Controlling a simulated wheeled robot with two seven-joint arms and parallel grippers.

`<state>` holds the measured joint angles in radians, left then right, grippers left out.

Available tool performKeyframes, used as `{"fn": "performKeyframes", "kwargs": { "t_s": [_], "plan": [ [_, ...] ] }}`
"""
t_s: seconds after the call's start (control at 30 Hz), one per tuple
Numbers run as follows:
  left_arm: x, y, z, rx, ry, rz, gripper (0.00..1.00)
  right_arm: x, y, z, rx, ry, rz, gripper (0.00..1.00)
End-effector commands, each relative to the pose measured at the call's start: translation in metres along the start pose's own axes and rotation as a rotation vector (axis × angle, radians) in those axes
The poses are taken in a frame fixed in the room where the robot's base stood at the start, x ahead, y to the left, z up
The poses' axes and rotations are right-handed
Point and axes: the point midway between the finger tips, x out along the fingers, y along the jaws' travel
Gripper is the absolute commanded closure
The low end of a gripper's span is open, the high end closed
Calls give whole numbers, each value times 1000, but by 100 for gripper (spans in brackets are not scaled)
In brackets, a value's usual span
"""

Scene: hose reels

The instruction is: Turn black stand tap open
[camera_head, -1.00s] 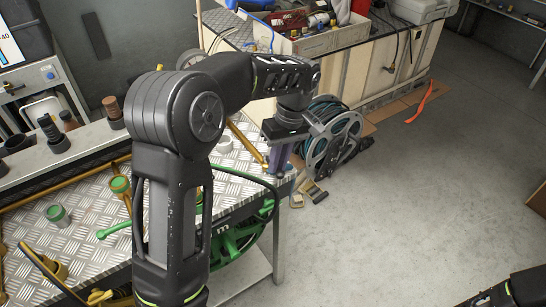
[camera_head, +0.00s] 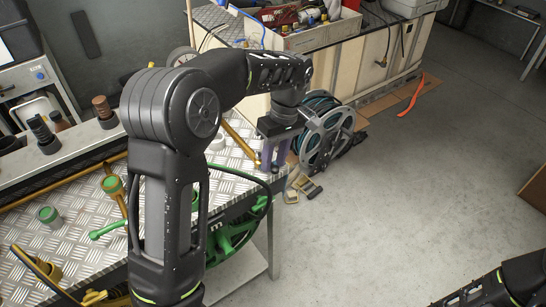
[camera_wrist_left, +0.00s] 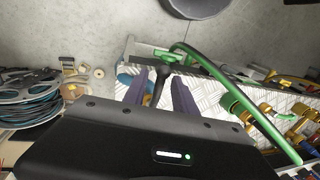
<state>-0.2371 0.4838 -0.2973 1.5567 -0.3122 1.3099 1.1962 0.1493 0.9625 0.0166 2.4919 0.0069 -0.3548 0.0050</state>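My left gripper (camera_head: 273,162) reaches down at the right end of the metal-topped bench, in front of the grey and blue hose reel. In the left wrist view its two purple fingers (camera_wrist_left: 159,88) are apart. A slim black part (camera_wrist_left: 160,76), which looks like the black stand tap, shows between them with gaps on both sides. A green piece (camera_wrist_left: 160,56) sits at its far end. In the head view I cannot make out the tap behind the fingers. My right arm (camera_head: 500,286) shows only at the bottom right corner, and its gripper is out of frame.
The bench (camera_head: 85,245) holds green and brass fittings. A green reel (camera_head: 232,235) hangs on its side with a black hose. The hose reel (camera_head: 325,133) stands on the floor beyond the gripper, near small blocks (camera_head: 303,187). The floor to the right is mostly clear.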

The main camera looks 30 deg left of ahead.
Motion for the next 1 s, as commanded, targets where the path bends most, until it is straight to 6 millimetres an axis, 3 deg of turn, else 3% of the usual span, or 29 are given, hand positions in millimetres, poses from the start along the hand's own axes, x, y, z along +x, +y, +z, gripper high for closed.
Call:
{"fn": "performKeyframes", "kwargs": {
  "t_s": [0.33,0.53,0.7,1.0],
  "plan": [
    [-5,0,-3,-2,5,5,65,0,0,0,0,0,0,54],
    [-27,1,-2,-1,6,8,65,3,1,-1,-1,1,-1,54],
    [-66,-1,-1,-1,4,4,65,-24,-8,2,4,-5,6,54],
    [-80,0,-1,0,2,2,65,-38,-10,4,9,-13,13,54]
  ]
}}
